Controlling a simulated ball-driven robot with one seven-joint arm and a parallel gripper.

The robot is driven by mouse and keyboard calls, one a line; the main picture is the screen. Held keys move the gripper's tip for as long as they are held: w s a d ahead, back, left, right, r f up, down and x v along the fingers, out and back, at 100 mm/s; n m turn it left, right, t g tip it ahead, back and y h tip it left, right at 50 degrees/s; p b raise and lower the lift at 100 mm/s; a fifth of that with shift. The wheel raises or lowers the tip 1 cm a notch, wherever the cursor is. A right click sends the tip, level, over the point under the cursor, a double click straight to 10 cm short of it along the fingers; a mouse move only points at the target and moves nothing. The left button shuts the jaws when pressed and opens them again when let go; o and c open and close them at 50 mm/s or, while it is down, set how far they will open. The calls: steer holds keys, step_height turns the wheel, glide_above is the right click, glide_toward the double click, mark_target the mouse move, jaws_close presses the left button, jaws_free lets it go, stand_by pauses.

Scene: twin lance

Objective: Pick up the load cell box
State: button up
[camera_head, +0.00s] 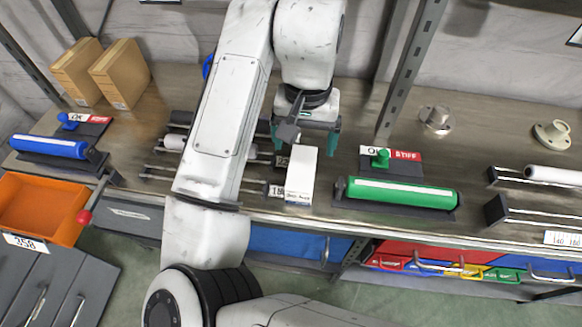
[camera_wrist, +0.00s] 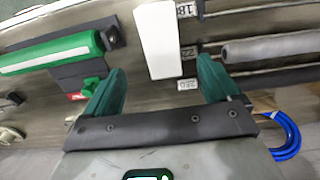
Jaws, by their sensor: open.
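A small white box (camera_head: 301,174), which looks like the load cell box, stands on the metal bench near its front edge, with small unreadable print on its lower front. In the wrist view the white box (camera_wrist: 160,42) lies ahead of and between the fingertips, apart from both. My gripper (camera_head: 305,140) hangs just behind the box in the head view, its two green fingers spread. In the wrist view my gripper (camera_wrist: 162,80) is open with nothing between its fingers. My arm covers part of the bench left of the box.
A green roller (camera_head: 400,192) on a dark base stands close right of the box. Rails with numbered tags (camera_head: 275,190) lie directly left. A blue roller (camera_head: 50,147) and an orange bin (camera_head: 38,207) are farther left. A metal upright (camera_head: 407,70) rises behind. Bare bench shows between box and green roller.

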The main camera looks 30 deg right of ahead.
mark_target(302, 167)
steer(key=shift+w+a+f, duration=0.15)
steer(key=shift+w+f, duration=0.2)
steer(key=shift+f, duration=0.15)
steer(key=shift+w+f, duration=0.1)
steer(key=shift+f, duration=0.15)
step_height(302, 167, down, 5)
steer(key=shift+r+b, duration=0.1)
steer(key=shift+b, duration=0.4)
steer(key=shift+s+f+p, duration=0.15)
steer(key=shift+s+f, duration=0.05)
steer(key=shift+f, duration=1.15)
steer(key=shift+s+f+p, duration=0.15)
steer(key=shift+f, duration=1.15)
steer(key=c, duration=1.4)
steer(key=shift+c, duration=0.6)
steer(key=shift+r, duration=0.15)
